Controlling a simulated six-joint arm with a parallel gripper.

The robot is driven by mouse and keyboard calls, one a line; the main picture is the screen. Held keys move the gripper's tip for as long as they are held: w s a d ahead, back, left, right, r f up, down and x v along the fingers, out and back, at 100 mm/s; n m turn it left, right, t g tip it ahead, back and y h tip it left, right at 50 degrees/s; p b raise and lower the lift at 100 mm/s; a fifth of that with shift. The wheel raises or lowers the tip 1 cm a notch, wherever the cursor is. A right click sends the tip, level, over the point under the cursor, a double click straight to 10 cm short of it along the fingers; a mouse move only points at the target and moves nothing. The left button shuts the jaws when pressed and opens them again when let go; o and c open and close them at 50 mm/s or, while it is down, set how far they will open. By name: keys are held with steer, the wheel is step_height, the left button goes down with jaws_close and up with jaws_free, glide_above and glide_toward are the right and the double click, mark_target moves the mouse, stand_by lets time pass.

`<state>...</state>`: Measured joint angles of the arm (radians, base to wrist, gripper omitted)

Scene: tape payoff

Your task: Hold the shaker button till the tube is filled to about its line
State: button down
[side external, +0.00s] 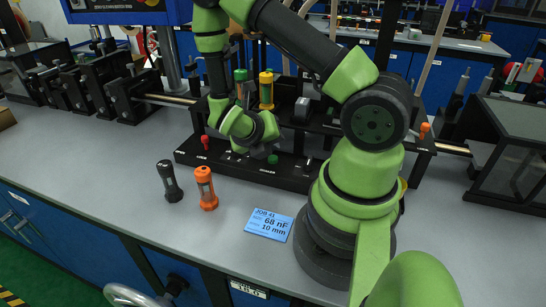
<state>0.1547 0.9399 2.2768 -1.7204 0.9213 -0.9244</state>
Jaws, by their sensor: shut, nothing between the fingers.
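My gripper (266,143) is low over the black control panel (215,158), close above the green button (273,159). It is shut and empty; its fingertips are mostly lost against my wrist and the dark panel, and I cannot tell whether they touch the button. A label under this button is too small to read surely. I cannot see a fill line or level in either.
A black tube (169,181) and an orange tube (206,188) stand on the grey bench in front of the panel. A blue card (269,224) reading 68 nF, 10 mm lies nearby. A red knob (205,141) is left of my wrist. The bench's front left is clear.

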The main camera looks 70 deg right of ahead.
steer(key=shift+f, duration=0.1)
stand_by(0.4)
steer(key=shift+f, duration=0.3)
steer(key=shift+f, duration=0.45)
stand_by(6.8)
